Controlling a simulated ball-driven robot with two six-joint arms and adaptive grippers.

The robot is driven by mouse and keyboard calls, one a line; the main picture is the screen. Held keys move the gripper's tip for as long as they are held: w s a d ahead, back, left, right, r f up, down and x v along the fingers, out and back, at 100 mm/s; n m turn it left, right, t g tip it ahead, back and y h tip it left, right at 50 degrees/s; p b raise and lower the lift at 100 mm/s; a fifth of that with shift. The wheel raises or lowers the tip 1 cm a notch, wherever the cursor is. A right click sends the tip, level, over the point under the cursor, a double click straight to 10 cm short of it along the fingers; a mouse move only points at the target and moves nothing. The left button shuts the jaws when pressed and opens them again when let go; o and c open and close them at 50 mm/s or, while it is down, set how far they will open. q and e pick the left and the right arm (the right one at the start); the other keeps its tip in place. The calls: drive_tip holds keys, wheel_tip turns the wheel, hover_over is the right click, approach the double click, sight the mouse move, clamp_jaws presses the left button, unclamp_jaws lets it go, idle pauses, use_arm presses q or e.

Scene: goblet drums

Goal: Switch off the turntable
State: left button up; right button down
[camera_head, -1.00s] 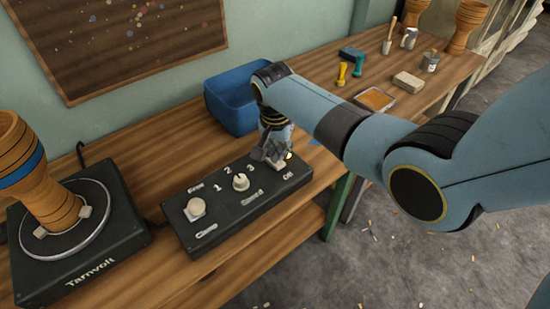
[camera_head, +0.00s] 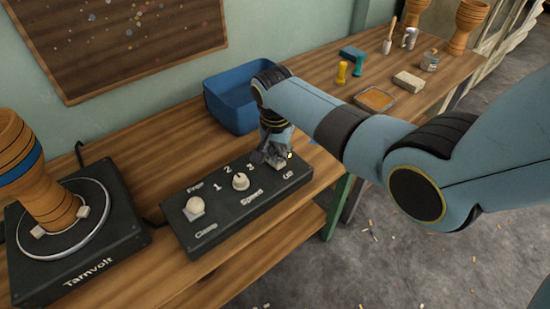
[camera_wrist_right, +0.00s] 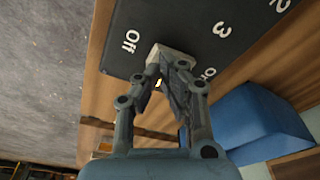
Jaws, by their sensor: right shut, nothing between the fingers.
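The turntable (camera_head: 125,238), a black box marked Tarnvolt with a round plate, stands at the left in the head view. A wooden goblet drum (camera_head: 38,190) with a blue band sits between pale clamps on it. The black control box (camera_head: 215,226) beside it has a Clamp knob (camera_head: 195,208) and a Speed knob (camera_head: 240,181). My right gripper (camera_head: 268,160) is shut and empty at the box's right end, pointing down. In the right wrist view its fingertips (camera_wrist_right: 172,64) are at a pale switch (camera_wrist_right: 181,53) between the Off and On labels; contact is unclear. The fingers partly hide the switch.
A blue bin (camera_head: 225,105) stands close behind my right gripper. Farther right on the bench are a tray (camera_head: 375,99), a pale block (camera_head: 408,80), yellow and teal tools and more goblet drums. The bench's front edge is close to the control box.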

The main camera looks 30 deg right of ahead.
drive_tip(key=shift+f+b, duration=0.35)
drive_tip(key=shift+f, duration=0.25)
drive_tip(key=shift+r, duration=0.15)
wheel_tip(320, 180, up, 7)
drive_tip(key=p, duration=0.7)
drive_tip(key=shift+p, duration=0.35)
drive_tip(key=s+f+n+b, duration=0.5)
drive_tip(key=s+f, duration=1.3)
drive_tip(key=s, duration=0.5)
drive_tip(key=s+f+n+b, duration=0.6)
drive_tip(key=s+f, duration=1.3)
drive_tip(key=s, duration=0.4)
drive_tip(key=shift+s+d+f+n+y+b, duration=0.2)
drive_tip(key=shift+s+n+y+b, duration=0.15)
drive_tip(key=shift+b, duration=0.4)
